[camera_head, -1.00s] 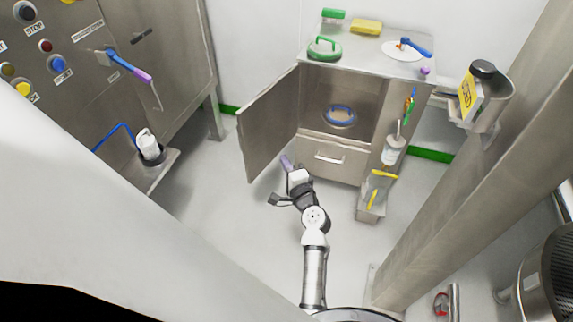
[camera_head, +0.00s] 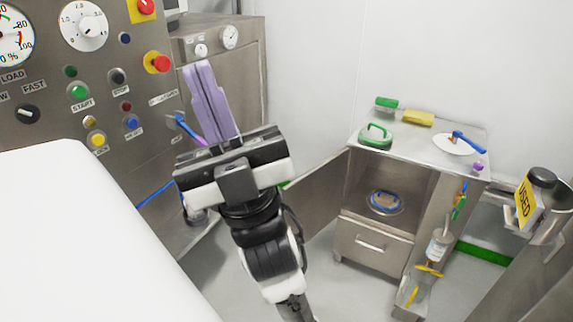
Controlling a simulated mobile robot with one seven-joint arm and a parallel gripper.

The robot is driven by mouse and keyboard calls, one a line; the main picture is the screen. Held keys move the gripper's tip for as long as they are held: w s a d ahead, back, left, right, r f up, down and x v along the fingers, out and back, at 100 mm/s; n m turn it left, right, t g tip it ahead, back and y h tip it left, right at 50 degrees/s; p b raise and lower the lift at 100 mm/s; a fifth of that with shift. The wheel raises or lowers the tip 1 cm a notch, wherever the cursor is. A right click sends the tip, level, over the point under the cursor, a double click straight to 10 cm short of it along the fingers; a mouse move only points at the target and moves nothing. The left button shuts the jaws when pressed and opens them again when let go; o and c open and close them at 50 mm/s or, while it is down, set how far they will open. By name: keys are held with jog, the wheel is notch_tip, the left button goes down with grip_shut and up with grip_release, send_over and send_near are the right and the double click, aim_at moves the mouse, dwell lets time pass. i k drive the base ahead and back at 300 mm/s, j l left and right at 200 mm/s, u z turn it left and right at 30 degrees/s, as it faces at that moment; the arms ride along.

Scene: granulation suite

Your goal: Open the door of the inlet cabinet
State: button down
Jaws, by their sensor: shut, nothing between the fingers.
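My gripper (camera_head: 199,70) is raised in the left middle of the view, its purple fingers pointing up and pressed together with nothing between them. Behind it stands a tall steel cabinet (camera_head: 250,75) with gauges on its upper front; no label on it reads as inlet. Its lower front is largely hidden by my gripper and arm. A blue and purple lever handle (camera_head: 184,126) shows just left of my fingers, apparently in the background. I cannot tell whether my gripper touches anything. At right, a low steel cabinet (camera_head: 352,190) has its door (camera_head: 325,193) swung open to the left.
A control panel (camera_head: 55,115) with dials and buttons fills the upper left. The low cabinet holds a blue ring (camera_head: 385,201) and has a drawer (camera_head: 370,246). A holder with a yellow USED sign (camera_head: 526,201) is at right. Some grey floor (camera_head: 330,290) is clear.

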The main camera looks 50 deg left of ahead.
aim_at(315, 198)
jog(key=i+l+u, duration=0.1)
jog(key=i, duration=0.25)
jog(key=i+l+u, duration=0.1)
jog(key=i+l, duration=0.15)
jog(key=u, duration=1.55)
jog(key=i+l, duration=0.05)
jog(key=l, duration=0.05)
